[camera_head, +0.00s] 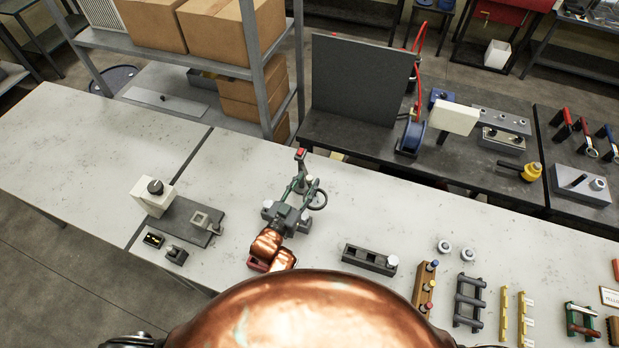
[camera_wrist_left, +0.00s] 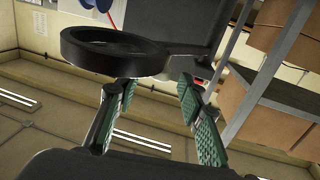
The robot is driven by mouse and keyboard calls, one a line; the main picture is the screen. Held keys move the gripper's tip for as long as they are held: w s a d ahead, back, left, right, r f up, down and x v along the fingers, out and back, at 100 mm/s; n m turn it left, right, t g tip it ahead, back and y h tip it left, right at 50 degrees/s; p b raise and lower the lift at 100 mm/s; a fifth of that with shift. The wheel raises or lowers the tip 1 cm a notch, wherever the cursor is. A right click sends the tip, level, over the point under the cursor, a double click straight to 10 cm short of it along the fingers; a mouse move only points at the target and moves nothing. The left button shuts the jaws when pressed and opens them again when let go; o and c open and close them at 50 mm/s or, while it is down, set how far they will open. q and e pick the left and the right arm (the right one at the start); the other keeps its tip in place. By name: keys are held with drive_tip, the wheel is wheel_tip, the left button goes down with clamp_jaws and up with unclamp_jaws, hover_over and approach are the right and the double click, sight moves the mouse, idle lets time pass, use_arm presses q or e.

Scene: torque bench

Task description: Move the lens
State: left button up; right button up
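A round black ring (camera_head: 317,199), apparently the lens, shows beside my left gripper in the head view. In the left wrist view the black ring (camera_wrist_left: 115,50) is large and lies just past the fingertips, nearer the left finger. My left gripper (camera_head: 300,184) has green finger pads and is above the light bench. In the wrist view its two fingers (camera_wrist_left: 157,84) stand apart, with background showing between them. A dark piece with a red tip (camera_head: 300,153) shows just beyond the fingers. Whether a finger touches the ring cannot be told. My right gripper is not in view.
A dark plate (camera_head: 184,222) and a cream block (camera_head: 153,196) are on the bench (camera_head: 75,140) at left. A dark block (camera_head: 369,260) and several small fixtures are at right. A dark upright panel (camera_head: 362,90) stands behind. The bench between plate and gripper is clear.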

use_arm(q)
drive_tip(key=v, duration=0.9)
drive_tip(key=shift+s, duration=0.35)
drive_tip(key=shift+c, duration=0.6)
